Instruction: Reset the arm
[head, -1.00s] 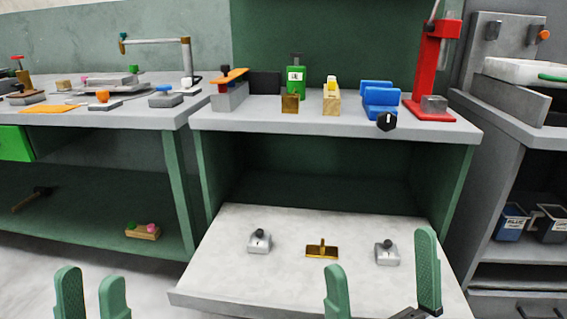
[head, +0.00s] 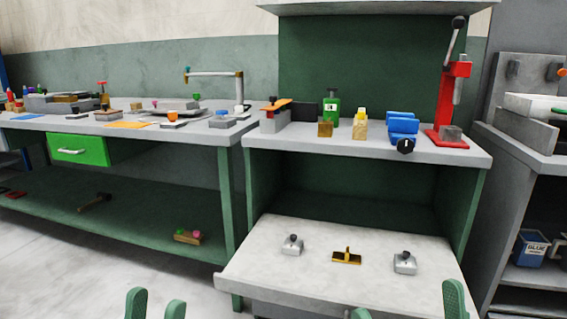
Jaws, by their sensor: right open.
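My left gripper (head: 156,307) shows only its green fingertips at the bottom edge of the head view, left of centre. They stand apart with a narrow gap and nothing visible between them. My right gripper (head: 408,307) shows its green fingertips at the bottom edge, right of centre. They are wide apart, with nothing seen between them. The rest of both arms is below the picture.
On the shelf lie two grey knobbed blocks (head: 292,245) (head: 404,263) and a brass piece (head: 346,257). A green drawer (head: 80,149) is at left.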

